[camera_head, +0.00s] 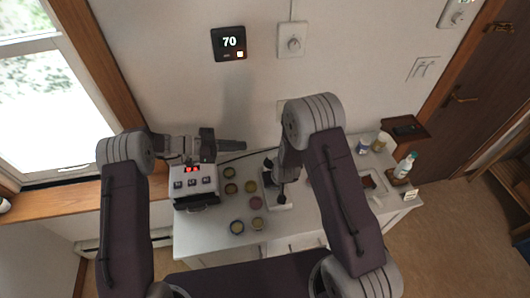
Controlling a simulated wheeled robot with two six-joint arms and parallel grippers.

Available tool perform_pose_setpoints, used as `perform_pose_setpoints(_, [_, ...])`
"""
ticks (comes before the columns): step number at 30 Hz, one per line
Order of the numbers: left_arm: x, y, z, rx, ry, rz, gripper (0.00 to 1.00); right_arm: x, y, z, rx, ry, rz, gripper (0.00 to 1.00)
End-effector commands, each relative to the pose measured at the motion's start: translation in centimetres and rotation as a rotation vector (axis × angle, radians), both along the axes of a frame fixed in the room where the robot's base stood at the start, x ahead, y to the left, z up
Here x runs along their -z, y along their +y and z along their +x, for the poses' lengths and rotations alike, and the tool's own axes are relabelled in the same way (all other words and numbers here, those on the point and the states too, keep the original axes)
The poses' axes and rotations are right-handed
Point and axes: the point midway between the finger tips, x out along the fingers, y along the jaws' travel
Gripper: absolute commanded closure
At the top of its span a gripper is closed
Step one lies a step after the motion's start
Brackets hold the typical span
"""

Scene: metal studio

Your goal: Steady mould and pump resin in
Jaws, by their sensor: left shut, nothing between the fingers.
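My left gripper (240,146) is shut and empty, pointing right, above the table's back edge near the wall. My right gripper (281,198) points down at the table's middle, over or beside a small whitish stand-like object (270,188). I cannot tell its jaws or whether it touches that object. Several small round pots or discs (237,227) lie on the table left of it. A bottle with a white top (405,166) stands at the right end; I cannot tell if it is the resin pump. A reddish-brown item (369,182) is partly hidden by my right arm. I cannot clearly identify the mould.
A device with red lights and buttons (195,186) stands at the left of the white table (211,245). Two jars (382,142) stand at the right back, by a brown shelf (405,127).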

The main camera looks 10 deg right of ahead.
Motion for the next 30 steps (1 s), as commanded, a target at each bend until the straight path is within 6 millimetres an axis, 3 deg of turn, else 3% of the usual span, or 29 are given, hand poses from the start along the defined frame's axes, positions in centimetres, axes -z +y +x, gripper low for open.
perform_pose_setpoints(8, [0.1, -0.7, 0.0, 0.004, -0.001, 0.001, 1.00, 0.0, 0.0, 0.0, 0.000, 0.000, 0.000, 0.93])
perform_pose_setpoints(22, [2.8, -9.7, 0.5, 0.007, -0.002, 0.003, 1.00, 0.0, 0.0, 0.0, 0.000, 0.000, 0.000, 0.93])
perform_pose_setpoints(30, [6.4, -9.5, 0.9, 0.003, 0.000, 0.002, 1.00, 0.0, 0.0, 0.0, 0.000, 0.000, 0.000, 0.93])
